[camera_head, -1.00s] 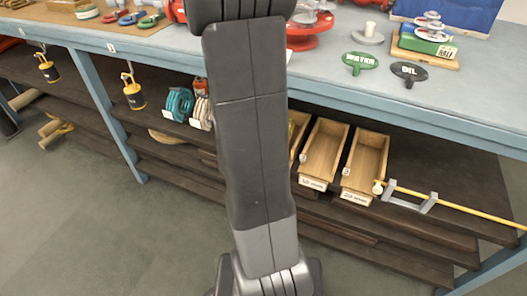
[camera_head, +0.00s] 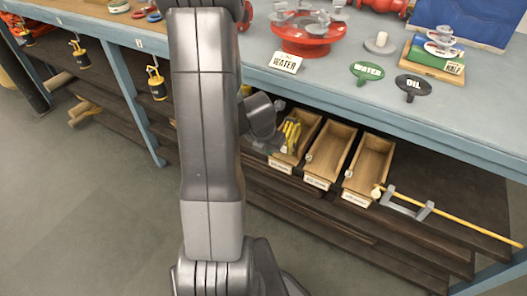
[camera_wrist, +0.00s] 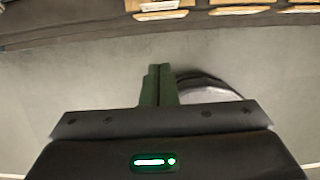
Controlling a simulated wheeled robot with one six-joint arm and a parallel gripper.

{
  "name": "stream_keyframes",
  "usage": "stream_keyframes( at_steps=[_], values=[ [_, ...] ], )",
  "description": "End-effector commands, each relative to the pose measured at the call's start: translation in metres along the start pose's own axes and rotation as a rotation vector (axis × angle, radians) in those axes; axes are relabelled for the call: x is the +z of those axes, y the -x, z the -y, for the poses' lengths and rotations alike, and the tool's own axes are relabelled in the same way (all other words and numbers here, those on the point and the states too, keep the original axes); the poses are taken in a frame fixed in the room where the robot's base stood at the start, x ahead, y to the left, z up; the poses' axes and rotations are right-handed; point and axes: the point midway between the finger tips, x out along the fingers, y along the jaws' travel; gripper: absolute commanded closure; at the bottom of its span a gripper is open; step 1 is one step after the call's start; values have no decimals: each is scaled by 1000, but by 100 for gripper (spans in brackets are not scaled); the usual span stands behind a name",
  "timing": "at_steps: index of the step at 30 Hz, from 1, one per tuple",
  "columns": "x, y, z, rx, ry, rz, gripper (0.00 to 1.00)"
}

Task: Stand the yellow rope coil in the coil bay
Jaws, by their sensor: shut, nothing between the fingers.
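I cannot make out the yellow rope coil for certain in either current view. My gripper (camera_wrist: 158,72) shows in the wrist view as two green fingers pressed together, shut and empty above the grey floor. In the head view my dark arm covers the middle of the shelves, where coils stood in the earlier frame, so the coil bay cannot be picked out. A yellow bundle (camera_head: 291,131) shows in the leftmost wooden bin, close to my wrist; I cannot tell what it is.
Wooden bins (camera_head: 328,154) with labels stand on the upper shelf under the blue bench (camera_head: 470,110). A yellow rod (camera_head: 470,222) lies in a grey bracket (camera_head: 405,203) to their right. Padlock-like yellow tags (camera_head: 157,84) hang at left. Open grey floor (camera_head: 80,220) lies in front.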

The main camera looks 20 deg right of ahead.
Motion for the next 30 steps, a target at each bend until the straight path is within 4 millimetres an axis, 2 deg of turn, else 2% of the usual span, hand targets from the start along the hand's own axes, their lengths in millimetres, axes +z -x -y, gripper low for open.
stream_keyframes(
  at_steps=[19,21,24,30],
  values=[
    [-3,-104,0,-1,0,-2,100],
    [11,-97,-1,0,-2,0,100],
    [23,-101,-1,0,-2,0,100],
    [36,-107,0,0,-1,0,100]
  ],
)
